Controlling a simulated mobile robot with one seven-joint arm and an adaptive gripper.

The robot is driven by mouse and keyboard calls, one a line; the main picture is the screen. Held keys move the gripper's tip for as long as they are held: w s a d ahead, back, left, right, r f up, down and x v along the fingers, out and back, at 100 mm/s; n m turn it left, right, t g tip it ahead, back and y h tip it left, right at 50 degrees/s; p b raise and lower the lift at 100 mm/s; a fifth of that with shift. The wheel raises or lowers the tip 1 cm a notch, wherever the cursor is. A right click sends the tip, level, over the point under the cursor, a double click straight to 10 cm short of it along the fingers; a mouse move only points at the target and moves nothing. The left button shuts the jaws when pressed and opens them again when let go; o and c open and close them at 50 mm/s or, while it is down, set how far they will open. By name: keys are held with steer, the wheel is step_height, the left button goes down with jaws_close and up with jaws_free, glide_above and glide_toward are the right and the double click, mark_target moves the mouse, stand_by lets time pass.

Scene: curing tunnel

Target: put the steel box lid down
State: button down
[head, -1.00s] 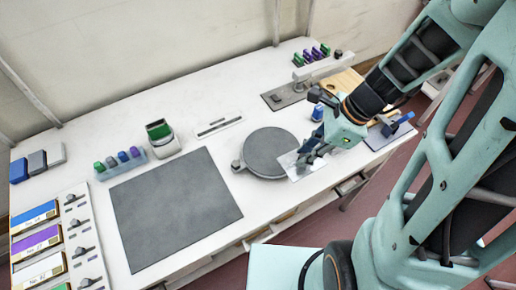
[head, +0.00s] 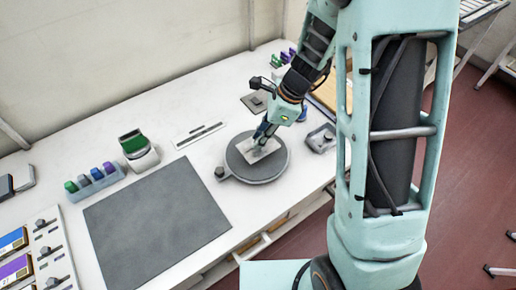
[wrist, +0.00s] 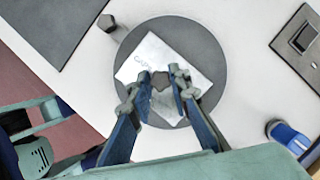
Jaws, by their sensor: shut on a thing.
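The steel box lid (head: 262,154) is a thin, light grey rectangular plate with a dark knob on top and lettering that starts "CAP". My gripper (head: 259,141) is shut on that knob. In the wrist view the lid (wrist: 146,58) is over the middle of a dark round turntable (wrist: 209,62), set at an angle, and the fingertips (wrist: 161,80) are on either side of the knob. The fingers cover part of the lid. I cannot tell whether the lid touches the disc or hovers just above it.
The turntable has a small knob (head: 219,172) at its left. A large dark mat (head: 155,215) lies to its left, with a green-topped holder (head: 137,148) behind the mat. A small grey tray (head: 321,138) is close on the right. A blue object (wrist: 289,137) shows at the wrist view's right.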

steer(key=shift+w+a+f, duration=0.15)
steer(key=shift+w+f, duration=0.1)
steer(key=shift+f, duration=0.2)
step_height(320, 180, down, 3)
steer(key=b, duration=0.3)
steer(key=shift+w+a+f, duration=0.1)
steer(key=shift+w+f, duration=0.05)
steer(key=shift+b, duration=0.3)
steer(key=shift+f, duration=0.2)
steer(key=c, duration=1.8)
jaws_free()
steer(key=shift+r, duration=0.2)
